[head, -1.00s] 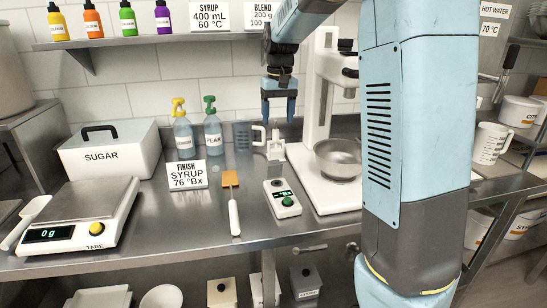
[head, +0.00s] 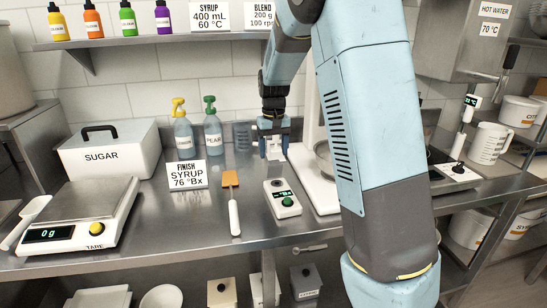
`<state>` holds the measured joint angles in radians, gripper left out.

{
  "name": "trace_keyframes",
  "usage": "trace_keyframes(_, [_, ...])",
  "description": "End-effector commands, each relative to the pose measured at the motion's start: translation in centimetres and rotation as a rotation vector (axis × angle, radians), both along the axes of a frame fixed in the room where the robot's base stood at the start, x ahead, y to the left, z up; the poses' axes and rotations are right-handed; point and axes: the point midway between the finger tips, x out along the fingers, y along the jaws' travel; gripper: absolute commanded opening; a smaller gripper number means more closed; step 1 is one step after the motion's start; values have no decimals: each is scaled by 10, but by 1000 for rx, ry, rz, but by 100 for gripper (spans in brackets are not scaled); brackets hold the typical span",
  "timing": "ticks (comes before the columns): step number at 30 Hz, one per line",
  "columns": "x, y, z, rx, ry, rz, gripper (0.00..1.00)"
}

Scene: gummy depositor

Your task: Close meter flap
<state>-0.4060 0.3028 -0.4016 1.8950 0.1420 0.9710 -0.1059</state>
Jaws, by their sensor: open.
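A small white meter (head: 284,203) with a lit display and a green button lies on the steel counter, right of the orange spatula. I cannot make out its flap or the flap's position. My gripper (head: 274,150) is open and points down over the counter behind the meter. Its blue fingers are on either side of a small white upright piece (head: 273,149). I cannot tell whether they touch it, or whether it belongs to the meter.
A white stand with a steel bowl (head: 324,158) is right of the meter, partly hidden by my arm. A scale (head: 78,234) stands front left. Counter in front of the meter is clear.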

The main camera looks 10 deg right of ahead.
Motion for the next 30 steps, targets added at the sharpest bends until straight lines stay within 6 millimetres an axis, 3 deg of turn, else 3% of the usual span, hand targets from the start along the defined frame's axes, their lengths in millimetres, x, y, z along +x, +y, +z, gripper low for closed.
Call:
trace_keyframes(6, [0,0,-23,-1,1,0,68])
trace_keyframes(18, [0,0,-29,0,0,0,68])
trace_keyframes(30, [0,0,-29,0,0,0,31])
